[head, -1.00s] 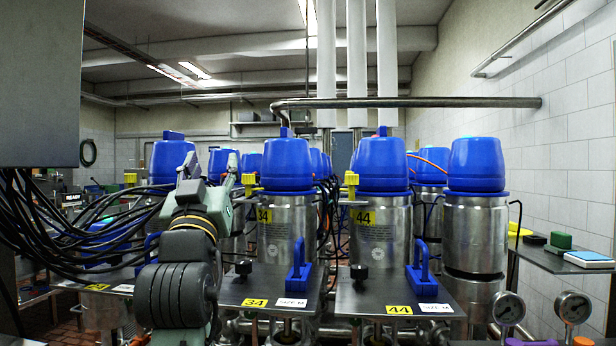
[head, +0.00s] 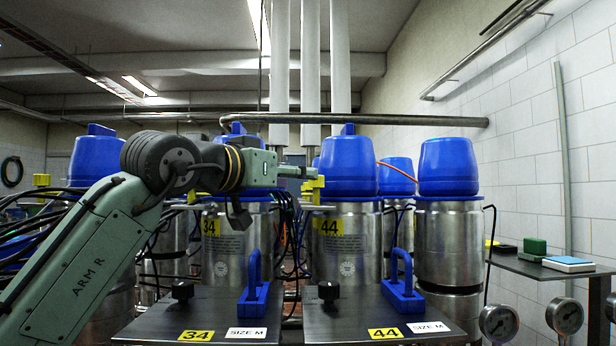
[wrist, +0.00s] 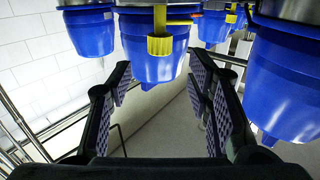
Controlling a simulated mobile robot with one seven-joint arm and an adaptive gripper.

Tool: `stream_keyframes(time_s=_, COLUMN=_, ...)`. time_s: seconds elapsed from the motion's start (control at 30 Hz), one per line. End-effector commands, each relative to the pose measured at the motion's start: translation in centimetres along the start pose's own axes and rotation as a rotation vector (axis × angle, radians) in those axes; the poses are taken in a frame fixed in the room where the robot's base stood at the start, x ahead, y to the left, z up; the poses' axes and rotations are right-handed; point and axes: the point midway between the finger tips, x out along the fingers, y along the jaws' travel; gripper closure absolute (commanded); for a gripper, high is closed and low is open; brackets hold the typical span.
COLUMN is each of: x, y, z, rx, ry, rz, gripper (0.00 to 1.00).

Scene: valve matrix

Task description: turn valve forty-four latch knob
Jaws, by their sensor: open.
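Valve 44 has a blue cap (head: 349,165) on a steel body, with a yellow number plate (head: 331,227). A yellow latch knob (head: 314,188) sticks out at the upper left of the body, just under the cap. My gripper (head: 308,172) reaches in from the left, close to this knob; the contact there is too small to judge. In the wrist view the picture is upside down. The yellow knob (wrist: 160,45) hangs before a blue cap (wrist: 150,68), between and beyond the spread fingers of my open gripper (wrist: 161,70). Nothing is between the fingers.
Valve 34's steel body (head: 232,245) stands left, behind my arm. A black knob (head: 328,291) and a blue handle (head: 402,285) are on valve 44's front plate. A steel pipe (head: 380,119) runs above the caps. A side table (head: 540,268) stands right.

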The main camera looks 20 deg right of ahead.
Motion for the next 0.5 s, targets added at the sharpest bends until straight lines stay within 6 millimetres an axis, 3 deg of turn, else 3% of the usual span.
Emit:
stream_keyframes(time_s=0.3, x=5.9, y=0.1, z=-0.3, rx=0.001, ry=0.000, rz=0.001, gripper=0.54)
stream_keyframes(time_s=0.5, x=7.7, y=0.0, z=-0.2, rx=0.001, ry=0.002, rz=0.000, gripper=0.54)
